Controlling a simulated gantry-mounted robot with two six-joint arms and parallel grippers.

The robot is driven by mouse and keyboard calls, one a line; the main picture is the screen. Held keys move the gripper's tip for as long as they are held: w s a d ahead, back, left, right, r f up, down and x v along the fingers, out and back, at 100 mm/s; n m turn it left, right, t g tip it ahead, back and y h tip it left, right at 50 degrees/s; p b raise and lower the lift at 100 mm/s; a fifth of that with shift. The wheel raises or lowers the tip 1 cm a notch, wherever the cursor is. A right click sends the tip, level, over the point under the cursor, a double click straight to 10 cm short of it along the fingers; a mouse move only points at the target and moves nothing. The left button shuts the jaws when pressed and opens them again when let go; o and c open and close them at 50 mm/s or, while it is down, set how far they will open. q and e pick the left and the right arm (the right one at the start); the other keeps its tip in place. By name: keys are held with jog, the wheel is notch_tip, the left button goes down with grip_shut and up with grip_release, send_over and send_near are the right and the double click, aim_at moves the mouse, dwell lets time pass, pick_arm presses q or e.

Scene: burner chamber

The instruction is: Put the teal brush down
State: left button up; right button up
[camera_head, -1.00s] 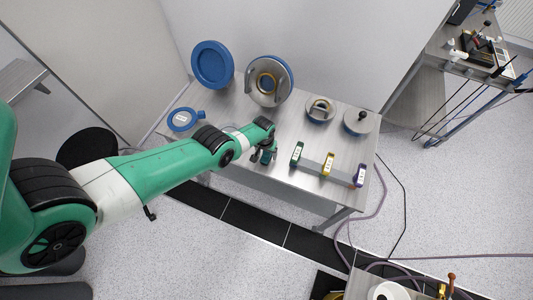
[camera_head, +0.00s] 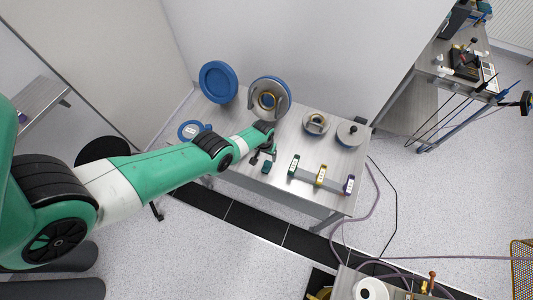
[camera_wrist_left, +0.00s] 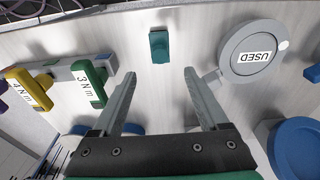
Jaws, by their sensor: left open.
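The teal brush (camera_head: 266,167) lies on the grey table near its front edge. In the left wrist view it is a small teal block (camera_wrist_left: 159,46) on the tabletop, beyond the fingertips and between their lines. My left gripper (camera_head: 259,156) is just above and beside it in the head view. In the left wrist view the gripper (camera_wrist_left: 165,85) has its two fingers wide apart with nothing between them. The brush is apart from both fingers. My right gripper is not in view.
A rack with green (camera_head: 294,165), yellow (camera_head: 320,176) and purple (camera_head: 348,186) handled tools stands right of the brush. A round "USED" container (camera_wrist_left: 254,52) is nearby. Blue lids (camera_head: 218,82) and round metal parts (camera_head: 316,122) are at the back.

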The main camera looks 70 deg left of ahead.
pick_arm(q)
jog(key=shift+d+r, duration=0.1)
jog(key=shift+r, duration=0.35)
